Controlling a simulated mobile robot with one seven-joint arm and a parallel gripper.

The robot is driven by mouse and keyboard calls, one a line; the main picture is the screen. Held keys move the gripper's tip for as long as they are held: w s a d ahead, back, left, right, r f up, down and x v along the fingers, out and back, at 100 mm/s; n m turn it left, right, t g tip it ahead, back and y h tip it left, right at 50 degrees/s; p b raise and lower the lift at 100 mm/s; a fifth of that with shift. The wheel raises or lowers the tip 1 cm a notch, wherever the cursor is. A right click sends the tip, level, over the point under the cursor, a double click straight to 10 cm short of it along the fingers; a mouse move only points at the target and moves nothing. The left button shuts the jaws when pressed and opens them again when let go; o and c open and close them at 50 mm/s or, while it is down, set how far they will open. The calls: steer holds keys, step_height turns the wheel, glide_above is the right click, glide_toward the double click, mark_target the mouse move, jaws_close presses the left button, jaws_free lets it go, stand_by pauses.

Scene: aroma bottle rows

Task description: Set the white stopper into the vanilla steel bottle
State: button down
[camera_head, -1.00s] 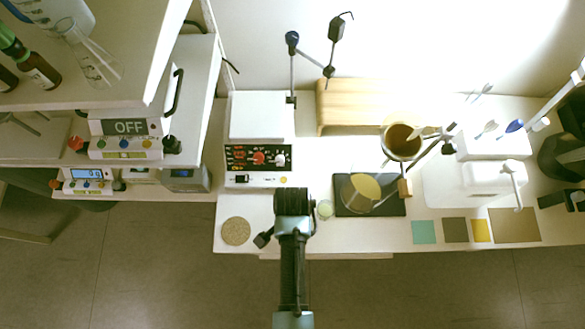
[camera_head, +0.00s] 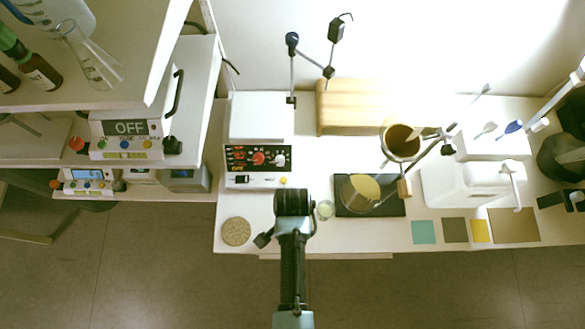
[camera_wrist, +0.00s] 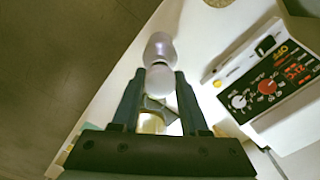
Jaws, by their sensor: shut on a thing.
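My gripper (camera_head: 293,203) is over the front of the table, below the control box in the head view, where its fingers and what they hold are hidden. In the wrist view my gripper (camera_wrist: 160,76) is shut on the white stopper (camera_wrist: 160,82), a pale rounded piece between the fingertips. Just beyond it is a shiny, pale grey-lilac rounded thing (camera_wrist: 158,46), seemingly the steel bottle. Its label cannot be read. The stopper overlaps its near edge in the picture; whether they touch, I cannot tell.
The control box (camera_head: 258,165) with knobs stands behind my gripper. A small pale-green-topped jar (camera_head: 325,209) and a dark pad (camera_head: 345,209) bearing a glass vessel are close on the right. A round cork mat (camera_head: 236,231) lies left. The table's front edge is near.

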steer(key=shift+f+b, duration=0.9)
steer(key=shift+f, duration=0.5)
steer(key=shift+c, duration=1.7)
jaws_free()
steer(key=shift+r, duration=0.1)
step_height(320, 180, up, 13)
steer(key=shift+f+b, duration=0.1)
steer(key=shift+b, duration=0.35)
